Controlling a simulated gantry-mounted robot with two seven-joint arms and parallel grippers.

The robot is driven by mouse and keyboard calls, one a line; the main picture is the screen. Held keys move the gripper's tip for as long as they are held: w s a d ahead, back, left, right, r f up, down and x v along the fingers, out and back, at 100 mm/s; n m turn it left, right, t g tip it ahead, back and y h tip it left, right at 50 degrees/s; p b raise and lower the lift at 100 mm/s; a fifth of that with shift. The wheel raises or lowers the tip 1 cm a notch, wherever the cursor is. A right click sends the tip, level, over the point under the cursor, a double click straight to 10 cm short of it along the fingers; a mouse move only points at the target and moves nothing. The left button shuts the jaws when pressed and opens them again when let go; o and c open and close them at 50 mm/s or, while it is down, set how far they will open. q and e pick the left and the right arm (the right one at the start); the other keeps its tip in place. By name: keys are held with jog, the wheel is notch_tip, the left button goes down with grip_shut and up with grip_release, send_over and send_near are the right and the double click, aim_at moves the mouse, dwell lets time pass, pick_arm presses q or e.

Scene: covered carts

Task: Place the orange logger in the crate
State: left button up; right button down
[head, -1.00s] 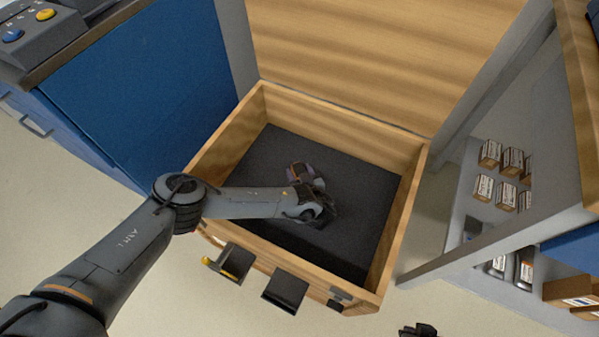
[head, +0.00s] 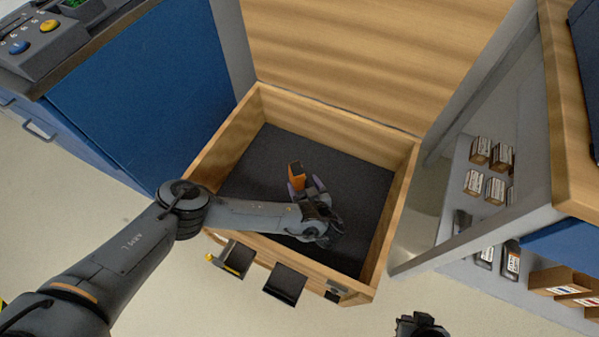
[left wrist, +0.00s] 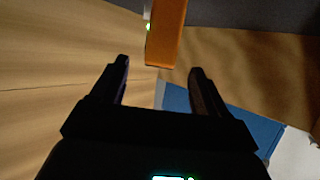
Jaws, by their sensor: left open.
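The orange logger (head: 297,175) stands on the dark floor of an open wooden box (head: 335,133). I cannot tell whether this box is the crate; no other crate is clear. My left gripper (head: 305,188) is inside the box, open and empty, with its fingers pointing at the logger. In the left wrist view, the logger (left wrist: 166,34) is just beyond the gap between the open fingers (left wrist: 160,70), apart from them. The part of my right gripper (head: 420,326) that shows is at the bottom edge, outside the box; its jaws are unclear.
A wooden panel (head: 340,50) rises behind the box. A blue cabinet (head: 150,90) with a button console (head: 35,40) stands left. At right, a grey shelf unit (head: 500,120) holds several small boxes. Two dark holders (head: 285,285) hang on the box's front.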

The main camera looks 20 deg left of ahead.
pick_arm(q)
jog(key=p+v, duration=0.1)
jog(key=v, duration=0.3)
jog(key=shift+s+d+r, duration=0.1)
dwell(0.5)
